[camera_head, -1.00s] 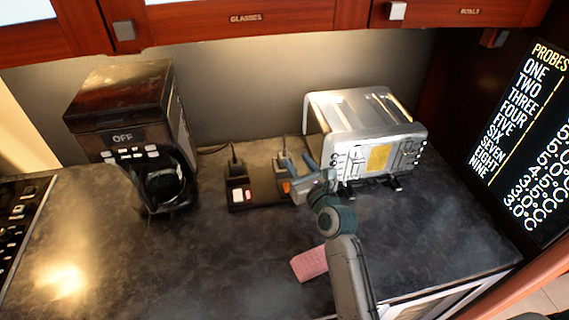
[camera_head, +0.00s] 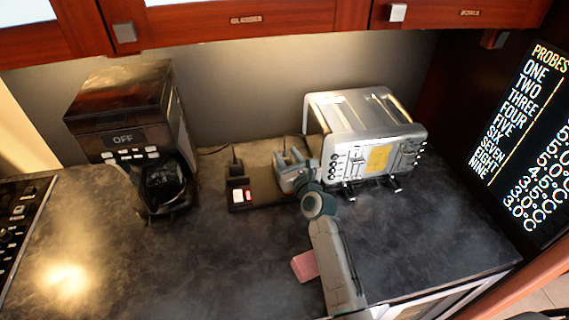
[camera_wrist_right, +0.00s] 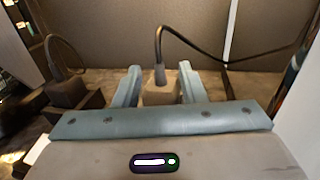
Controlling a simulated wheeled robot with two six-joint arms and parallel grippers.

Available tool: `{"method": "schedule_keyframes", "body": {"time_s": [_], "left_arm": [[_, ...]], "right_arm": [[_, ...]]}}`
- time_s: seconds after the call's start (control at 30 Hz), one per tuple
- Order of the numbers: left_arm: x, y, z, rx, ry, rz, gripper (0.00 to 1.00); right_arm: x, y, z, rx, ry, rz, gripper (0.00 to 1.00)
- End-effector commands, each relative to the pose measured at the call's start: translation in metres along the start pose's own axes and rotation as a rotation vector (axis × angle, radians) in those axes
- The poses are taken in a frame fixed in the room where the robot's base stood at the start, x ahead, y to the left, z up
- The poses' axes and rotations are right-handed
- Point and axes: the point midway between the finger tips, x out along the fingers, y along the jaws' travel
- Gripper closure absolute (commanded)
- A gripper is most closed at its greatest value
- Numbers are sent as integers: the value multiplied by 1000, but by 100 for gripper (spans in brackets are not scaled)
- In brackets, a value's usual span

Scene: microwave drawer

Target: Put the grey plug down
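The grey plug (camera_wrist_right: 160,93) stands upright between the two blue-grey fingers of my right gripper (camera_wrist_right: 160,85) in the right wrist view, its black cable rising from the top. The fingers press close on both its sides; its lower end is hidden behind the gripper body. In the head view my right gripper (camera_head: 291,160) is over the right end of the dark socket strip (camera_head: 262,203) and largely hides the plug. I cannot tell whether the plug touches the strip. My left gripper is not in view.
A black plug (camera_head: 236,168) stands on the strip's left end, near a lit switch (camera_head: 243,195). A toaster (camera_head: 365,140) is close to my gripper's right. A coffee machine (camera_head: 135,130) stands left. A pink sponge-like block (camera_head: 304,265) lies beside my right arm. The left-centre counter is clear.

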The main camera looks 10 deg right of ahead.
Motion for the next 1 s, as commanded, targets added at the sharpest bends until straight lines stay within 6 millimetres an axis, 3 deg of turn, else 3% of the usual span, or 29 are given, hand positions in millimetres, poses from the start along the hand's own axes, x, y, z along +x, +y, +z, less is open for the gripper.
{"method": "schedule_keyframes", "body": {"time_s": [0.07, 0.27, 0.73, 1.0], "left_arm": [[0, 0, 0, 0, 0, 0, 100], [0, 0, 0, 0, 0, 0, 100], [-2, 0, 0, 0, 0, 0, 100], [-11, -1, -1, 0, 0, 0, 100]], "right_arm": [[0, 0, 0, 0, 0, 0, 63], [0, 0, 0, 0, 0, 0, 100], [0, 0, 5, -1, 0, 0, 100], [0, 0, 42, -2, -4, 1, 100]]}}
